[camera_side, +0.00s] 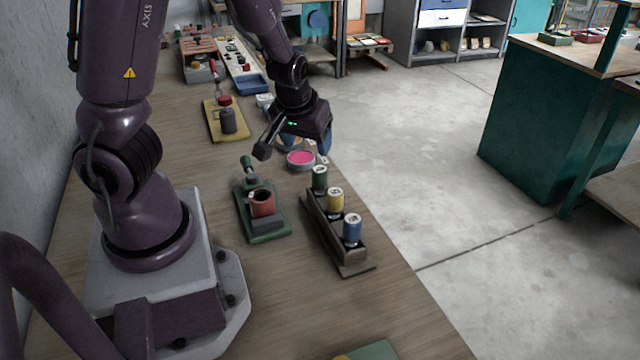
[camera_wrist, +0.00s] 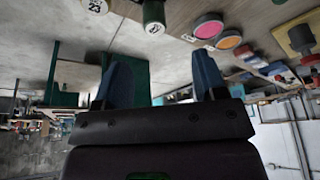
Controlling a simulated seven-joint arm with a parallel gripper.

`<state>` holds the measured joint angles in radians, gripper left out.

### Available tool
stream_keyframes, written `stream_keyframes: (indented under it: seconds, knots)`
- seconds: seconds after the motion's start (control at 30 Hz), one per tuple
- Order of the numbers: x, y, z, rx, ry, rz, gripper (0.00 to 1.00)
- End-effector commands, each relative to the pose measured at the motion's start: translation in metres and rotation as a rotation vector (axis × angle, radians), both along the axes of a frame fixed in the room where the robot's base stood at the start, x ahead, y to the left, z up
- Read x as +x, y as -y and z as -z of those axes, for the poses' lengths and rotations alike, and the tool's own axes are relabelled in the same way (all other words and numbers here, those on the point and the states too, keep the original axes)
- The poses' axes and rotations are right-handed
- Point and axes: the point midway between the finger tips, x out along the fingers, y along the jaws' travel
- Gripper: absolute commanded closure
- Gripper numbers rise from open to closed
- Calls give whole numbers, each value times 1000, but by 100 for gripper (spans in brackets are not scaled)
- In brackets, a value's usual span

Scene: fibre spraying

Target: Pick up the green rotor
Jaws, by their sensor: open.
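The green rotor (camera_side: 320,182), a small green cylinder with a white top, stands upright at the far end of a dark rack (camera_side: 318,228). My gripper (camera_side: 308,144) is above the table, beyond and a little above the green rotor, apart from it. Its two blue fingers are spread with nothing between them. In the wrist view, the green rotor (camera_wrist: 153,14) is at the top edge, partly cut off, beyond the fingers of my gripper (camera_wrist: 163,80).
A yellow rotor (camera_side: 336,199) and a blue rotor (camera_side: 352,228) share the rack. A pink dish (camera_side: 300,158) lies just beyond the rack. A green-based fixture with a red cup (camera_side: 262,203) stands left of the rack. The table's right edge is close.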

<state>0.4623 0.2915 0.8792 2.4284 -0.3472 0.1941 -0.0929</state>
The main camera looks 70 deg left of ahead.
Motion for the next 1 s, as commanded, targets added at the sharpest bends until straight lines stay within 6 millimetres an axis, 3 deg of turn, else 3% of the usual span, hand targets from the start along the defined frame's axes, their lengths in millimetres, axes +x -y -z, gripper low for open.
stream_keyframes:
  seconds: [0.27,1.0]
  knots:
    - [6,-6,10,14,20,-9,35]
    - [24,-21,70,9,21,-4,35]
